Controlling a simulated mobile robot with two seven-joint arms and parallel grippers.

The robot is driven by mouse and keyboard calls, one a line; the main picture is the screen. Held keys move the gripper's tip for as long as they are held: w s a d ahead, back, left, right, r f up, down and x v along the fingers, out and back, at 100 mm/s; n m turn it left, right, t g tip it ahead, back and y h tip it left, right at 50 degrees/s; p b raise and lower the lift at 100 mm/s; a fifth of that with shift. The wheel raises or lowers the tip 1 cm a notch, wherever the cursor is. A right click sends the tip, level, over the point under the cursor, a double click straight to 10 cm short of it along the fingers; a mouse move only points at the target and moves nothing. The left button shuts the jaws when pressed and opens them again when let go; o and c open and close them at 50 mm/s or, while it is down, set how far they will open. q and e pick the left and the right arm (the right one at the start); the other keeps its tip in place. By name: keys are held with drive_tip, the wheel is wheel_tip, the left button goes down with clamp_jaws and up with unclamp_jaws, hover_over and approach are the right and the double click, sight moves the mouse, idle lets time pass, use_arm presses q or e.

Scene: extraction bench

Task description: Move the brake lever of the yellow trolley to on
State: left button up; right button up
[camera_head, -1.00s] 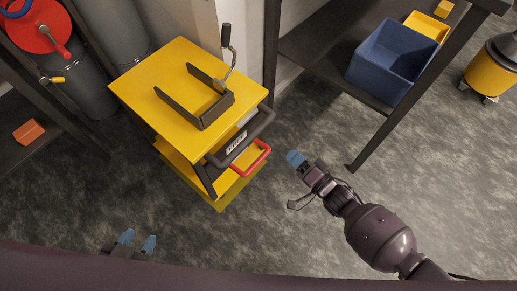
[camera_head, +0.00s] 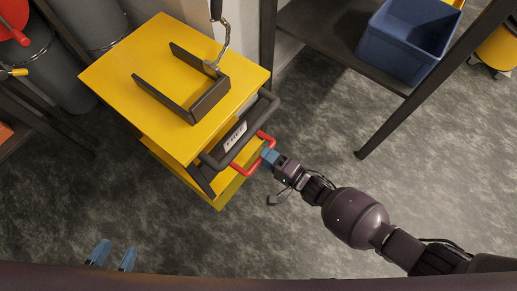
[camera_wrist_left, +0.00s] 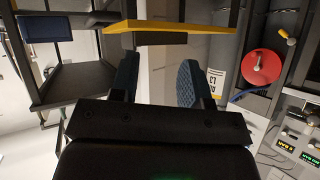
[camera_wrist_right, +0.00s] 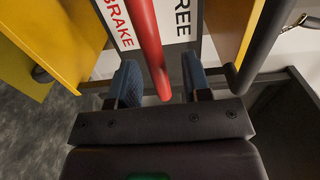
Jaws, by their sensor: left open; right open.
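The yellow trolley (camera_head: 150,75) stands left of centre in the head view. Its red brake lever (camera_head: 247,165) is a looped bar on the near right side, below a dark handle (camera_head: 215,160). My right gripper (camera_head: 268,156) is open at the lever's right part. In the right wrist view the red lever (camera_wrist_right: 148,40) comes down between the open fingers (camera_wrist_right: 160,88); contact cannot be told. Behind it a label (camera_wrist_right: 122,18) reads BRAKE on the left and FREE on the right. My left gripper (camera_head: 113,256) is open and empty at the bottom left, apart from the trolley.
A dark U-shaped bracket (camera_head: 180,100) lies on the trolley top, with a chain hanging near it. A dark shelf (camera_head: 320,40) with a blue bin (camera_head: 405,45) stands to the right. Grey cylinders (camera_head: 90,25) stand at the back left. The floor at right front is clear.

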drive_tip(key=shift+b+x, duration=0.3)
drive_tip(key=shift+x, duration=1.45)
clamp_jaws()
